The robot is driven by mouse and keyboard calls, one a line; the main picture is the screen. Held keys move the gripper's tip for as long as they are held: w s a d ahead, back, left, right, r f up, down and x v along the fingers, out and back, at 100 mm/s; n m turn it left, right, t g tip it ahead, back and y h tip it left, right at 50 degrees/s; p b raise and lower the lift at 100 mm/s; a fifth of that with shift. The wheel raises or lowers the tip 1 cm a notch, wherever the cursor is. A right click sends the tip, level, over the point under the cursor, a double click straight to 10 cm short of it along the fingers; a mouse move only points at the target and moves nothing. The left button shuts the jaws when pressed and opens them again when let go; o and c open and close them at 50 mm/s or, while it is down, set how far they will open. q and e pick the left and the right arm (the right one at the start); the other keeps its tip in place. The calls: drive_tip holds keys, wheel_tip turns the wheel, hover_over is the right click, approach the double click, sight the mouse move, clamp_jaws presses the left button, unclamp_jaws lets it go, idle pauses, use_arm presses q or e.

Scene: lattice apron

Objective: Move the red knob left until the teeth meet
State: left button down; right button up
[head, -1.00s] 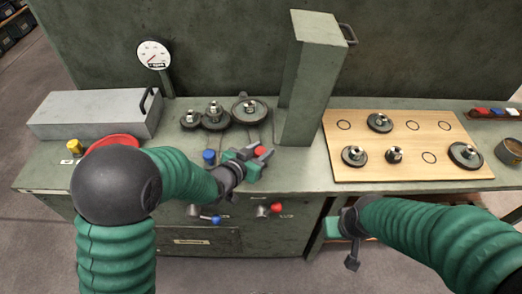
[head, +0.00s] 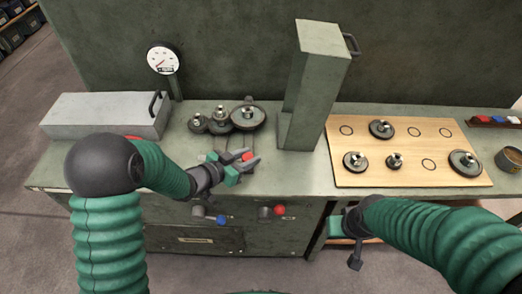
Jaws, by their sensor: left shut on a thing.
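The red knob (head: 247,156) stands on the bench top in front of the gears. My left gripper (head: 243,162) is shut on it, one dark finger on each side. Behind it are three dark gears with metal hubs: a left gear (head: 197,124), a middle gear (head: 219,118) and a larger right gear (head: 247,116). The right gear sits very close to the middle one; I cannot tell whether their teeth mesh. The blue knob is mostly hidden behind my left gripper. My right gripper (head: 352,250) hangs in front of the bench, away from the knob; its jaws are unclear.
A grey box (head: 100,118) and a dial gauge (head: 162,60) stand left and behind. A tall green column (head: 312,85) rises right of the gears. A wooden board (head: 410,150) with several gears lies further right. Red (head: 280,210) and blue (head: 221,220) ball handles stick out from the bench front.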

use_arm(q)
drive_tip(key=shift+a+r, duration=0.15)
drive_tip(key=shift+a, duration=0.55)
drive_tip(key=shift+a+g, duration=0.2)
drive_tip(key=shift+g, duration=0.1)
use_arm(e)
drive_tip(key=shift+r, duration=0.5)
use_arm(q)
drive_tip(key=shift+d, duration=0.1)
drive_tip(key=c, duration=1)
unclamp_jaws()
use_arm(e)
drive_tip(key=shift+a, duration=0.1)
use_arm(q)
drive_tip(key=shift+s, duration=0.1)
drive_tip(key=f+p+v, duration=0.1)
drive_tip(key=p+v, duration=0.1)
drive_tip(key=v, duration=1.4)
drive_tip(key=shift+s+a, duration=0.15)
drive_tip(key=shift+a, duration=0.45)
use_arm(e)
drive_tip(key=shift+w+v, duration=0.25)
drive_tip(key=shift+v, duration=0.8)
use_arm(q)
drive_tip(key=shift+r, duration=0.15)
use_arm(e)
drive_tip(key=shift+r, duration=0.15)
